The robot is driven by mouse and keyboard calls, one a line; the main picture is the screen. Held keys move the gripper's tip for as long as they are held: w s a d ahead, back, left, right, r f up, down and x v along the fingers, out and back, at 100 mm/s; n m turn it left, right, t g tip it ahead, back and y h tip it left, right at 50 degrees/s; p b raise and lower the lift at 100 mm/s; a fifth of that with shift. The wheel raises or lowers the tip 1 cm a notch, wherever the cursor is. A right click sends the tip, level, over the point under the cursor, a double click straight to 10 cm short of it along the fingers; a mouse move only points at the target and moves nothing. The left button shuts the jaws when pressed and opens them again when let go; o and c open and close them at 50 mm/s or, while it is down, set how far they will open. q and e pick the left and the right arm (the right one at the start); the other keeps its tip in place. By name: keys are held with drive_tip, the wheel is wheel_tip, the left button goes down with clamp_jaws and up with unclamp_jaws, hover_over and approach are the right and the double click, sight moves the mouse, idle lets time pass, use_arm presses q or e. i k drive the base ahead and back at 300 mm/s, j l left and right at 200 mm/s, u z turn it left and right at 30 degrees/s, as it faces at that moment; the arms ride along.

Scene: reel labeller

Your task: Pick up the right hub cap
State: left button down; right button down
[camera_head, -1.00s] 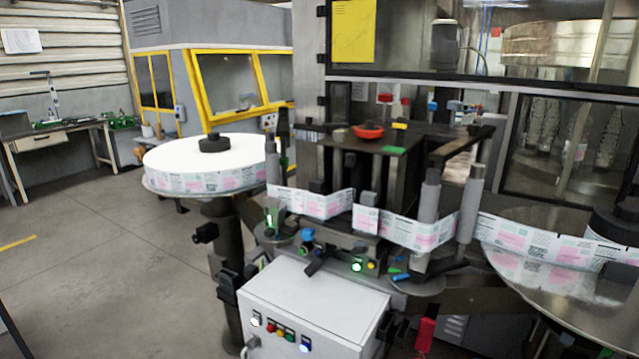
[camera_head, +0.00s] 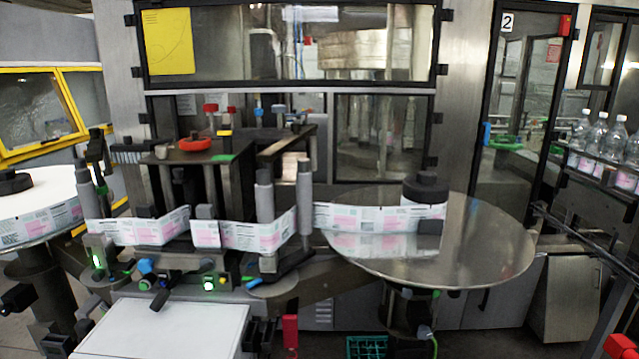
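The right hub cap (camera_head: 426,186) is a black, stepped round cap. It sits on top of a small remaining label reel (camera_head: 423,214) on the right steel turntable (camera_head: 480,250). A dark block stands at the reel's front. Another black hub cap (camera_head: 14,182) sits on the full white reel (camera_head: 40,205) at the left edge. Neither of my grippers shows in the head view.
The label web (camera_head: 262,236) runs from the right reel past grey rollers (camera_head: 304,196) to the left. A white control box (camera_head: 165,328) stands in front. Bottles (camera_head: 600,145) on a conveyor are at the right. The turntable's right half is bare.

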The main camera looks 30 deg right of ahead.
sight(425, 188)
drive_tip(key=l+z, duration=0.1)
drive_tip(key=z, duration=1.45)
